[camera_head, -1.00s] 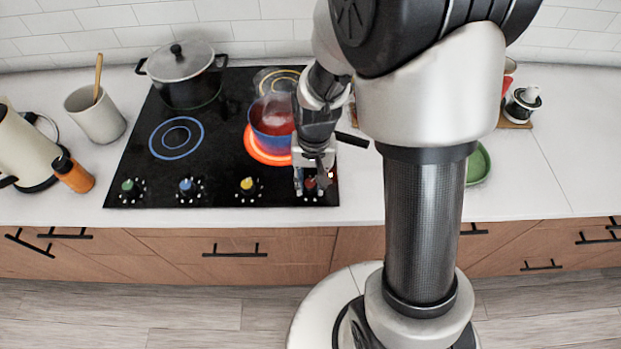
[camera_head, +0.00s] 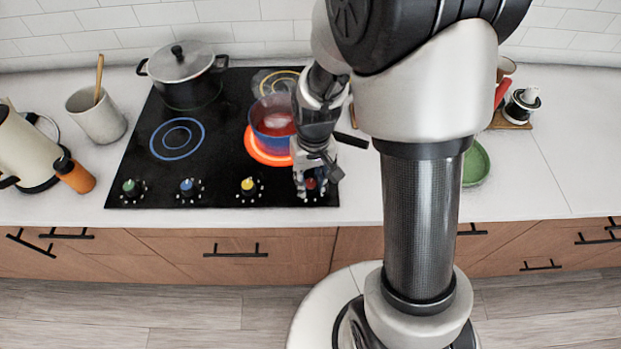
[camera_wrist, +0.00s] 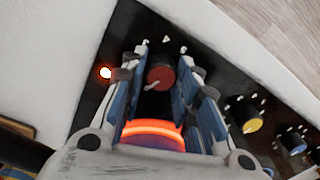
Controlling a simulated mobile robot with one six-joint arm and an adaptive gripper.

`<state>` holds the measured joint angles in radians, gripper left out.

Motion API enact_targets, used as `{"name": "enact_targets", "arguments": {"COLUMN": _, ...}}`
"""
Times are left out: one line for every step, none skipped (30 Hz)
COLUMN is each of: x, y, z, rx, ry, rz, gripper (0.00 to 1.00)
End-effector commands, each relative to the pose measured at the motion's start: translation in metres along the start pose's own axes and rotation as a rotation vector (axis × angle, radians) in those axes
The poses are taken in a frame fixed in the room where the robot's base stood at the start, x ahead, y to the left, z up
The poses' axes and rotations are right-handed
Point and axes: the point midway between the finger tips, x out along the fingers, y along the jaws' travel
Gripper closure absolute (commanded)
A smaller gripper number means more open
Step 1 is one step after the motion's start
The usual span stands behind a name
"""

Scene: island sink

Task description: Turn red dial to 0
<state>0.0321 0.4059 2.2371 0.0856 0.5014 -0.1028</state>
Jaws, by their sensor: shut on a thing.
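The red dial (camera_head: 310,184) is the rightmost knob along the front edge of the black cooktop (camera_head: 222,150). In the wrist view, the red dial (camera_wrist: 161,78) sits between the two fingers of my gripper (camera_wrist: 160,62), which is shut on it. A pale pointer mark shows on the dial's lower left side. Printed marks lie around it, but I cannot read their numbers. In the head view, my gripper (camera_head: 314,172) comes down over the dial and partly hides it. A ring burner (camera_head: 252,150) behind the dial glows orange-red.
A blue pot (camera_head: 272,118) with red contents stands on the glowing burner, close behind my gripper. Yellow (camera_head: 248,185), blue (camera_head: 187,187) and green (camera_head: 129,187) dials line the front edge. A lidded pot (camera_head: 182,75) stands at the back left.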

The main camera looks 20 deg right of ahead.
Motion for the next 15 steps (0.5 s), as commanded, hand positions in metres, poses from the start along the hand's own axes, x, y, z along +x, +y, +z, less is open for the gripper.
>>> {"name": "enact_targets", "arguments": {"x": -0.0004, "y": -0.0001, "z": -0.0003, "rx": -0.039, "ry": -0.001, "rz": 0.000, "gripper": 0.95}}
{"name": "enact_targets", "arguments": {"x": -0.0004, "y": -0.0001, "z": -0.0003, "rx": -0.062, "ry": -0.002, "rz": 0.000, "gripper": 0.95}}
{"name": "enact_targets", "arguments": {"x": -0.0004, "y": -0.0002, "z": -0.0003, "rx": -0.094, "ry": -0.004, "rz": 0.000, "gripper": 0.95}}
{"name": "enact_targets", "arguments": {"x": -0.0004, "y": -0.0003, "z": -0.0004, "rx": -0.117, "ry": -0.005, "rz": 0.000, "gripper": 0.95}}
{"name": "enact_targets", "arguments": {"x": -0.0004, "y": -0.0003, "z": -0.0003, "rx": -0.139, "ry": -0.006, "rz": 0.000, "gripper": 0.95}}
{"name": "enact_targets", "arguments": {"x": -0.0004, "y": -0.0004, "z": -0.0004, "rx": -0.167, "ry": -0.007, "rz": 0.000, "gripper": 0.95}}
{"name": "enact_targets", "arguments": {"x": -0.0004, "y": -0.0004, "z": -0.0003, "rx": -0.187, "ry": -0.008, "rz": 0.000, "gripper": 0.95}}
{"name": "enact_targets", "arguments": {"x": -0.0004, "y": -0.0005, "z": -0.0003, "rx": -0.207, "ry": -0.009, "rz": 0.000, "gripper": 0.95}}
{"name": "enact_targets", "arguments": {"x": -0.0004, "y": -0.0005, "z": -0.0003, "rx": -0.231, "ry": -0.010, "rz": 0.000, "gripper": 0.95}}
{"name": "enact_targets", "arguments": {"x": -0.0004, "y": -0.0006, "z": -0.0004, "rx": -0.247, "ry": -0.010, "rz": 0.000, "gripper": 0.95}}
{"name": "enact_targets", "arguments": {"x": -0.0004, "y": -0.0006, "z": -0.0004, "rx": -0.264, "ry": -0.011, "rz": 0.000, "gripper": 0.95}}
{"name": "enact_targets", "arguments": {"x": -0.0004, "y": -0.0006, "z": -0.0004, "rx": -0.283, "ry": -0.012, "rz": 0.000, "gripper": 0.95}}
{"name": "enact_targets", "arguments": {"x": -0.0004, "y": -0.0007, "z": -0.0004, "rx": -0.297, "ry": -0.012, "rz": 0.000, "gripper": 0.95}}
{"name": "enact_targets", "arguments": {"x": -0.0004, "y": -0.0007, "z": -0.0003, "rx": -0.309, "ry": -0.013, "rz": 0.000, "gripper": 0.95}}
{"name": "enact_targets", "arguments": {"x": -0.0003, "y": -0.0007, "z": -0.0004, "rx": -0.324, "ry": -0.013, "rz": 0.000, "gripper": 0.95}}
